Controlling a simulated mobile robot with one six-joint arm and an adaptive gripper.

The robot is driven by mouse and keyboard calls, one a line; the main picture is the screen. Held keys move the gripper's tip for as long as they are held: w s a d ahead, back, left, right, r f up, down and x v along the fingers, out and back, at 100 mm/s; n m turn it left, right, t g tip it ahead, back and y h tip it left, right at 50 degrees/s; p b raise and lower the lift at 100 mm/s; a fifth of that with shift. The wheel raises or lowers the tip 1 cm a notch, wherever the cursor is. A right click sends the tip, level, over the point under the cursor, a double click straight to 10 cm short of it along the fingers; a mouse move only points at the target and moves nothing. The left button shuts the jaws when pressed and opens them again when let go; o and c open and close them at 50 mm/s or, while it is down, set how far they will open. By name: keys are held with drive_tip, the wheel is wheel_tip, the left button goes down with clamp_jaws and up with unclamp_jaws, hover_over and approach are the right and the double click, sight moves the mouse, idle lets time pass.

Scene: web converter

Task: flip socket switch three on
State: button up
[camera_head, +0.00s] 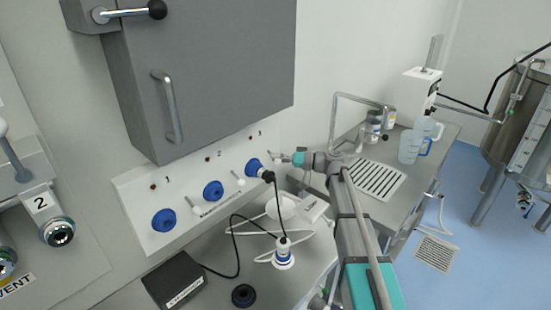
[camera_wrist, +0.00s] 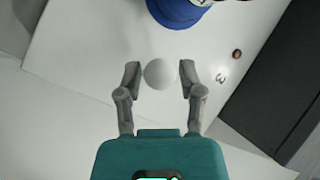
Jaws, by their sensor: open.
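The white socket panel (camera_head: 185,215) on the wall carries blue sockets numbered 1, 2 and 3, each with a white switch lever beside it. Socket three (camera_head: 254,167) has a black plug in it. Its blue rim (camera_wrist: 182,12) is at the top of the wrist view. Switch three (camera_head: 274,156) is just right of socket three; in the wrist view its round white knob (camera_wrist: 161,74) lies between the fingertips. My gripper (camera_head: 284,158) is open, with one finger on each side of the knob. Small gaps show; I cannot tell the depth.
A grey wall cabinet (camera_head: 205,75) hangs above the panel. A small dark indicator (camera_wrist: 236,54) sits near the label 3. A black cable (camera_head: 277,210) hangs from the plug. Below are a black box (camera_head: 174,281) and a white-and-blue connector (camera_head: 283,254).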

drive_tip(key=shift+a, duration=0.5)
drive_tip(key=shift+c, duration=0.2)
clamp_jaws()
